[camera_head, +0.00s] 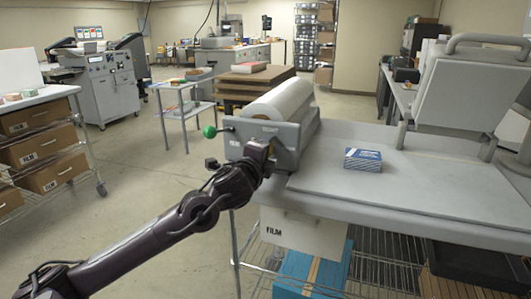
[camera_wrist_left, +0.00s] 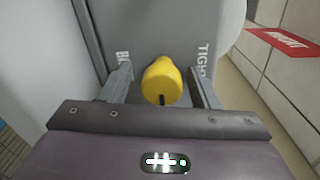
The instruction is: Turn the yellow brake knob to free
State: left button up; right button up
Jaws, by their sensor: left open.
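The yellow brake knob (camera_wrist_left: 160,80) shows in the left wrist view, mounted on a grey panel (camera_wrist_left: 150,25). A dark pointer mark shows on its end. A TIGHT label (camera_wrist_left: 203,60) is right of it in that view; another label at its left is partly hidden by a finger. My left gripper (camera_wrist_left: 160,88) is open, with one finger on each side of the knob and a visible gap on both sides. In the head view my left gripper (camera_head: 270,152) is at the end panel of the film roll stand (camera_head: 288,140); the knob is hidden there. My right gripper is not in view.
A white film roll (camera_head: 280,100) lies behind the panel. A green ball-ended lever (camera_head: 210,132) sticks out left of it. A blue-and-white box (camera_head: 363,160) sits on the grey bench (camera_head: 420,185). A lidded machine (camera_head: 465,85) stands at right. Open floor lies left.

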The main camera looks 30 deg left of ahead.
pick_arm(q)
jog(key=b+v, duration=0.1)
jog(key=v, duration=0.6)
jog(key=shift+s, duration=0.4)
jog(key=shift+d, duration=0.1)
jog(key=shift+f, duration=0.1)
